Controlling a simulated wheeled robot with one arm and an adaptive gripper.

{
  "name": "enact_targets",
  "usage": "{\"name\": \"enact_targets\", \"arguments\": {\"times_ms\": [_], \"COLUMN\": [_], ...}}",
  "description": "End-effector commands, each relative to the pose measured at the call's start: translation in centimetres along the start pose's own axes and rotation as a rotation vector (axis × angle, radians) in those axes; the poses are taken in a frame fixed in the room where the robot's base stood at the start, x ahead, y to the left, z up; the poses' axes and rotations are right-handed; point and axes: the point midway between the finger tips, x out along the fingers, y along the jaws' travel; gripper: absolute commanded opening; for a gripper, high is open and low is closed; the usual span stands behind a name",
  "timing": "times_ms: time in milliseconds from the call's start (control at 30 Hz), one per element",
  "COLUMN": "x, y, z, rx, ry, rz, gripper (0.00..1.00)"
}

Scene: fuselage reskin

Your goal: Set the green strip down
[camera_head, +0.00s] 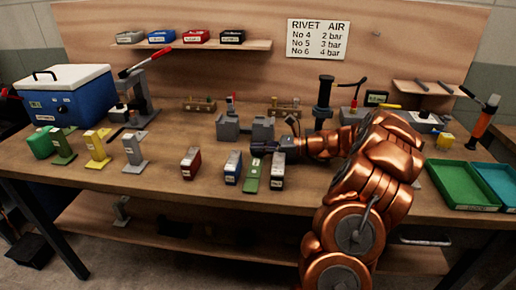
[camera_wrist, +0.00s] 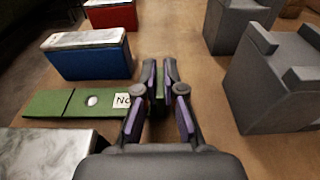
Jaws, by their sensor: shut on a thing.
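The green strip (camera_head: 251,178) lies roughly flat between the blue block (camera_head: 232,168) and the black block (camera_head: 277,172); both have pale tops. My gripper (camera_head: 260,147) is at the strip's far end. In the wrist view the strip (camera_wrist: 55,103) runs left from my gripper (camera_wrist: 160,90), with a white spot and a "NO" label partly hidden by a finger. The fingers are shut on its end, with green showing between them. I cannot tell whether the strip touches the bench or hangs just above it.
A red block (camera_head: 190,164) stands left of the blue one. A grey fixture (camera_head: 262,128) stands just behind my gripper; grey blocks (camera_wrist: 270,85) fill the wrist view's right. Green (camera_head: 461,185) and teal trays sit at the right. Bare bench shows in front of the blocks.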

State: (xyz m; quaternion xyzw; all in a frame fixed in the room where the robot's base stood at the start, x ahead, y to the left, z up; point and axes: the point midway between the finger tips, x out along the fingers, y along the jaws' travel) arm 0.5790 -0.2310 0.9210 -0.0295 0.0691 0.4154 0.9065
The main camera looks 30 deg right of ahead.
Motion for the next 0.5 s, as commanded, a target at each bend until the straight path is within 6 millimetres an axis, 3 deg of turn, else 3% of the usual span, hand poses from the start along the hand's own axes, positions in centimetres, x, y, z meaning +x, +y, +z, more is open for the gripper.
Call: {"name": "enact_targets", "arguments": {"times_ms": [67, 100, 300, 500], "x": [0.05, 0.03, 0.03, 0.03], "y": [-0.01, -0.01, 0.0, 0.0], "z": [-0.15, -0.14, -0.14, -0.13], "rx": [0.001, 0.0, 0.0, 0.0], "ry": [-0.001, -0.001, 0.0, 0.0], "rz": [0.0, 0.0, 0.0, 0.0], "gripper": [0.0, 0.12, 0.32, 0.32]}}
